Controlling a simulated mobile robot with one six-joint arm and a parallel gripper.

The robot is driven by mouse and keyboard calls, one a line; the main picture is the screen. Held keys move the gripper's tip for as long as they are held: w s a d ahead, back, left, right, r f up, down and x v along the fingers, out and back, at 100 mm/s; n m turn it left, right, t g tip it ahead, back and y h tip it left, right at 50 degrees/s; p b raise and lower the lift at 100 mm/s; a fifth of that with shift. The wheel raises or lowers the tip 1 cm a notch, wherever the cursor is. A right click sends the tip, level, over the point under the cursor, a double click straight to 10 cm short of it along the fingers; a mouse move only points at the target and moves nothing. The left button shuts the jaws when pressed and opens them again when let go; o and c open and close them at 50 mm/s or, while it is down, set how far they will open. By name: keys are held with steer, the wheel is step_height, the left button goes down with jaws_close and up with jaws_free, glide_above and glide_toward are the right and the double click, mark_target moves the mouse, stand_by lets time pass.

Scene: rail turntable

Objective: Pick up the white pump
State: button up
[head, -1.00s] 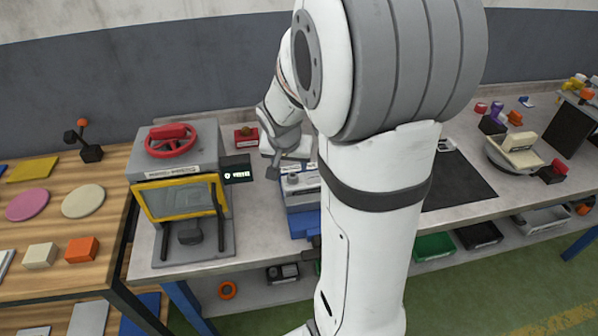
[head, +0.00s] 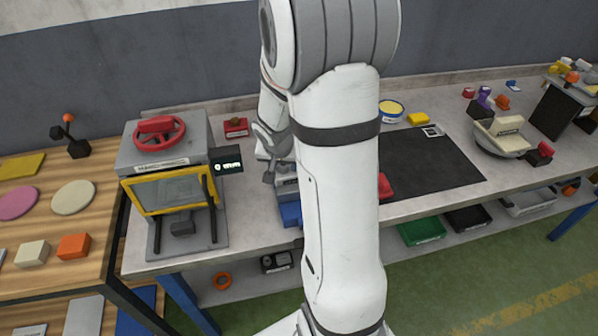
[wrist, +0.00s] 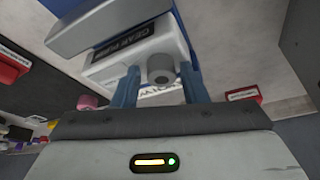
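The white pump (wrist: 125,52), labelled GEAR PUMP, fills the upper middle of the wrist view, with a grey round knob (wrist: 160,68) on it. In the head view the pump (head: 288,186) shows only in part above a blue block (head: 290,214). My arm hides its right side.
A press with a red handwheel (head: 160,130) and yellow frame stands close on the left. A red block (head: 236,127) lies behind. A black mat (head: 430,165) covers the bench to the right, beside a pale turntable-like holder (head: 502,138). A wooden table (head: 110,188) stands far left.

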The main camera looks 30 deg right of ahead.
jaws_close()
stand_by(1.1)
